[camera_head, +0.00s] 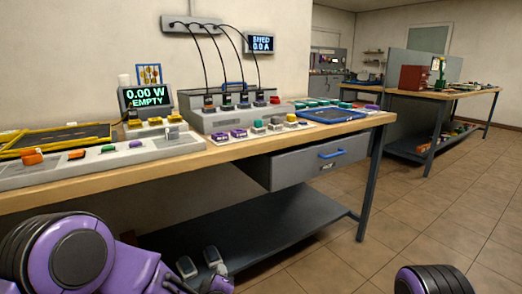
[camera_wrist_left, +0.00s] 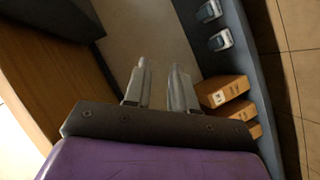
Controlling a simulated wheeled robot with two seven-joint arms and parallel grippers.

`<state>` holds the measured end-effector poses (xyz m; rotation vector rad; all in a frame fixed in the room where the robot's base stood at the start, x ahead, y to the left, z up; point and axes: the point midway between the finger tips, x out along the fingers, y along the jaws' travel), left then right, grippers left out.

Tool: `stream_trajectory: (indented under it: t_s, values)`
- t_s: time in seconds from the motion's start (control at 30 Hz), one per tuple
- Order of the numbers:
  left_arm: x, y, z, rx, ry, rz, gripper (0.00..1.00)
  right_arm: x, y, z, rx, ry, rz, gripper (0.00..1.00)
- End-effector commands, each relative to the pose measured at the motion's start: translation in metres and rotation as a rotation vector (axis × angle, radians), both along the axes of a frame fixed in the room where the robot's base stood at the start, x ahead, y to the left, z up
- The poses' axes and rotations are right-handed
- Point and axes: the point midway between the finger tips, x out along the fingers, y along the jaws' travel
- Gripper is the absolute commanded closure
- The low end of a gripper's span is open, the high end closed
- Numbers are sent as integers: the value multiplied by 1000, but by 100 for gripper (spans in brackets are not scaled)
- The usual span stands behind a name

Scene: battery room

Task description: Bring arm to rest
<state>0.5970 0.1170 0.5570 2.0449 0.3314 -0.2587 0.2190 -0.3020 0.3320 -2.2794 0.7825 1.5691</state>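My left arm (camera_head: 115,262), purple with a black joint, comes in low at the left of the head view, in front of and below the bench. My left gripper (camera_wrist_left: 160,68) shows in the left wrist view with two pale grey fingers, a narrow gap between them and nothing held. Its fingers cannot be made out surely in the head view. Only a black rounded part of my right arm (camera_head: 435,280) shows at the bottom right; the right gripper is out of view.
The wooden bench (camera_head: 225,152) carries testers and batteries. Its grey drawer (camera_head: 300,168) looks shut. A dark lower shelf (camera_head: 255,232) lies beneath. Brown boxes (camera_wrist_left: 222,90) and small grey items (camera_wrist_left: 220,40) lie near the left gripper. Tiled floor (camera_head: 415,215) is clear at right.

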Motion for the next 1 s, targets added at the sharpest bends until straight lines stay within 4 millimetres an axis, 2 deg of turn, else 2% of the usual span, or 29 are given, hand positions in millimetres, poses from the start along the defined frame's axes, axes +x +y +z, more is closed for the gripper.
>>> stream_trajectory:
  t_s: [0.03, 0.1, 0.17, 0.2, 0.27, 0.3, 0.43, 0.5, 0.7, 0.8, 0.83, 0.87, 1.0]
  values:
    - [-21, 14, -31, 78, 80, -33, 75, 0, 0, 0, 0, 0, 0, 100]
    - [-53, 34, -70, 187, 192, -88, 75, 0, 0, 0, 0, 0, 0, 100]
    - [-84, 51, -100, 267, 290, -136, 75, 0, 0, 0, 0, 0, 0, 100]
    - [-106, 63, -118, 314, 354, -167, 75, 0, 0, 0, 0, 0, 0, 100]
    - [-141, 81, -142, 375, 452, -209, 75, 0, 0, 0, 0, 0, 0, 100]
    - [-164, 92, -156, 407, 516, -236, 75, 0, 0, 0, 0, 0, 0, 100]
    - [-236, 126, -187, 465, 697, -286, 75, 0, 0, 0, 0, 0, 0, 100]
    - [-269, 141, -197, 478, 778, -297, 75, 0, 0, 0, 0, 0, 0, 100]
    - [-349, 179, -213, 507, 972, -290, 75, 0, 0, 0, 0, 0, 0, 100]
    - [-385, 186, -226, 504, 1060, -295, 75, 0, 0, 0, 0, 0, 0, 100]
    - [-382, 185, -205, 505, 1053, -294, 75, 0, 0, 21, 1, 1, 0, 100]
    - [-380, 185, -191, 505, 1048, -294, 75, 0, 0, 33, 0, 1, 0, 100]
    - [-379, 185, -149, 506, 1047, -293, 75, 0, 0, 76, -1, -1, 0, 100]
